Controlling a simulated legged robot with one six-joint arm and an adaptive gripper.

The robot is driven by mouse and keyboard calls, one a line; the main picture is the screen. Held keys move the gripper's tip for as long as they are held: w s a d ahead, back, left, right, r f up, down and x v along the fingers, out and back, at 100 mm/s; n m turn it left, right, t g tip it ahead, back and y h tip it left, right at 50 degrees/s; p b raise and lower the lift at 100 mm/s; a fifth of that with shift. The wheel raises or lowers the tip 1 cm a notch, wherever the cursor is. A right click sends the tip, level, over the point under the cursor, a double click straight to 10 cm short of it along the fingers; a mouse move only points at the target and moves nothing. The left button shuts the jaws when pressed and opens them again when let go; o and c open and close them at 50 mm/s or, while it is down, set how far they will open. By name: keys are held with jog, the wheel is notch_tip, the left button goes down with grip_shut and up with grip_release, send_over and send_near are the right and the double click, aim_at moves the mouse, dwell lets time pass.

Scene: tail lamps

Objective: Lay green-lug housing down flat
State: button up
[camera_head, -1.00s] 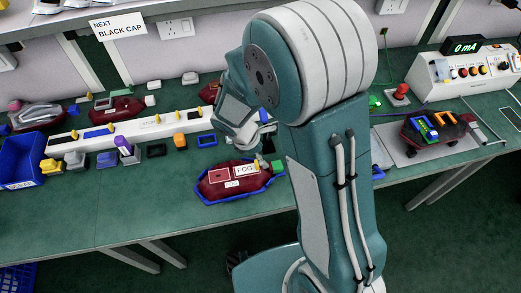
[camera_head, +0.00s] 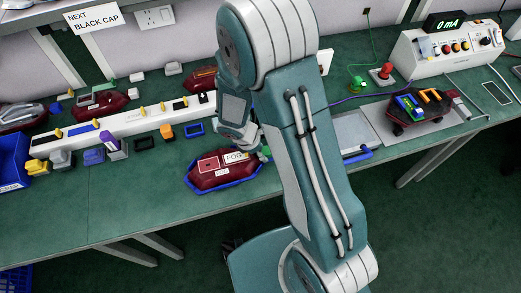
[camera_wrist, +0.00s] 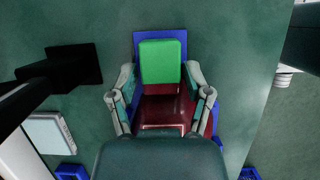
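A dark red housing (camera_head: 218,174) with a FOG label lies label side up in a blue-rimmed tray (camera_head: 224,187) near the bench's front edge. A green lug (camera_head: 266,152) shows at its right end. In the wrist view the green lug (camera_wrist: 160,61) stands in front of the dark red body (camera_wrist: 163,108), with blue tray (camera_wrist: 160,36) beyond it. My gripper (camera_wrist: 160,74) is open, with a finger on each side of the lug and a small gap at both sides. In the head view my arm hides the fingertips.
A white rail (camera_head: 125,122) with yellow pegs runs behind the housing, with small coloured blocks before it. A blue bin (camera_head: 12,160) stands at left. A grey plate (camera_head: 356,132), another lamp housing (camera_head: 417,110) and a tester (camera_head: 455,48) are at right.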

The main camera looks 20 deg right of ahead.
grip_shut()
jog(key=shift+r, duration=1.65)
jog(key=shift+r, duration=0.75)
